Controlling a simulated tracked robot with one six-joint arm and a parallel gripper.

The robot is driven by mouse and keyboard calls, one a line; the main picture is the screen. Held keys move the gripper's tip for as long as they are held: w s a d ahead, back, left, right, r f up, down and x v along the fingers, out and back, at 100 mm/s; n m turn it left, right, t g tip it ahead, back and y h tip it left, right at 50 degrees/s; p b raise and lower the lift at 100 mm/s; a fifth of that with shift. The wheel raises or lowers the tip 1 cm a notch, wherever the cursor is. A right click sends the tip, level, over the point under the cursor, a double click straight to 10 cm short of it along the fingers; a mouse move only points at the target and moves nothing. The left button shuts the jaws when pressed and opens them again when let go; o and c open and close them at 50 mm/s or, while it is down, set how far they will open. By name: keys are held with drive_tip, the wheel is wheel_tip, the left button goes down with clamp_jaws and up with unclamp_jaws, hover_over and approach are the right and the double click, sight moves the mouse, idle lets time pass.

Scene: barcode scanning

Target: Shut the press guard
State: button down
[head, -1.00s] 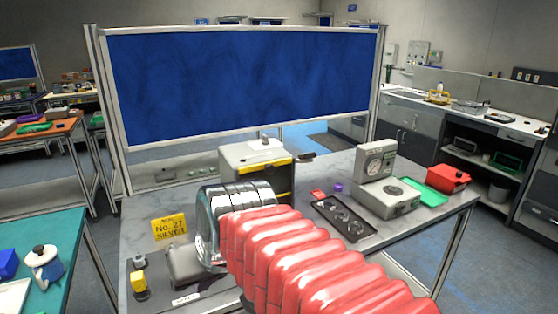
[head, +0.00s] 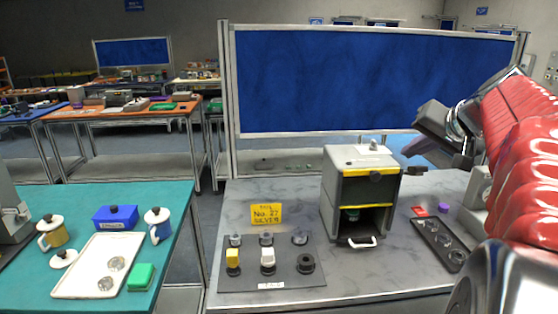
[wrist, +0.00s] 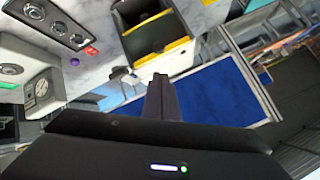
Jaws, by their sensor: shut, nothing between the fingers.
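The press (head: 338,190) is a grey box with a yellow-edged front, standing at the back of the grey table in the head view. Below its yellow bar (head: 368,172) the front is open onto a dark chamber with a small green part inside. A white handle (head: 360,243) sits low at the front; I cannot tell whether it belongs to the guard. The press also shows tilted at the top of the wrist view (wrist: 145,40). My gripper (wrist: 160,78) is shut and empty, raised right of the press and apart from it; its tips are unclear in the head view.
A black knob (head: 417,170) sticks out at the press's right. A dark tray (head: 440,243) with round wells lies to the right. A tool mat (head: 235,281) with stamps lies front left. A blue panel (head: 300,80) stands behind the table.

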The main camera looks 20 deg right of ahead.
drive_tip(key=shift+s+d+r, duration=0.1)
drive_tip(key=shift+d+r, duration=0.05)
drive_tip(key=shift+d, duration=0.3)
drive_tip(key=shift+s+d+r, duration=0.1)
drive_tip(key=shift+d+r, duration=0.05)
drive_tip(key=shift+d, duration=0.25)
drive_tip(key=shift+w, duration=0.1)
approach(379, 172)
drive_tip(key=w+d, duration=0.2)
drive_tip(key=w, duration=0.1)
drive_tip(key=shift+w+a+f, duration=0.15)
drive_tip(key=shift+w+f, duration=0.1)
drive_tip(key=shift+f, duration=0.3)
drive_tip(key=shift+w+a+f, duration=0.2)
drive_tip(key=shift+f, duration=0.4)
drive_tip(key=shift+w+a+f, duration=0.15)
drive_tip(key=shift+w+f, duration=0.1)
drive_tip(key=shift+f, duration=0.3)
drive_tip(key=shift+f, duration=0.1)
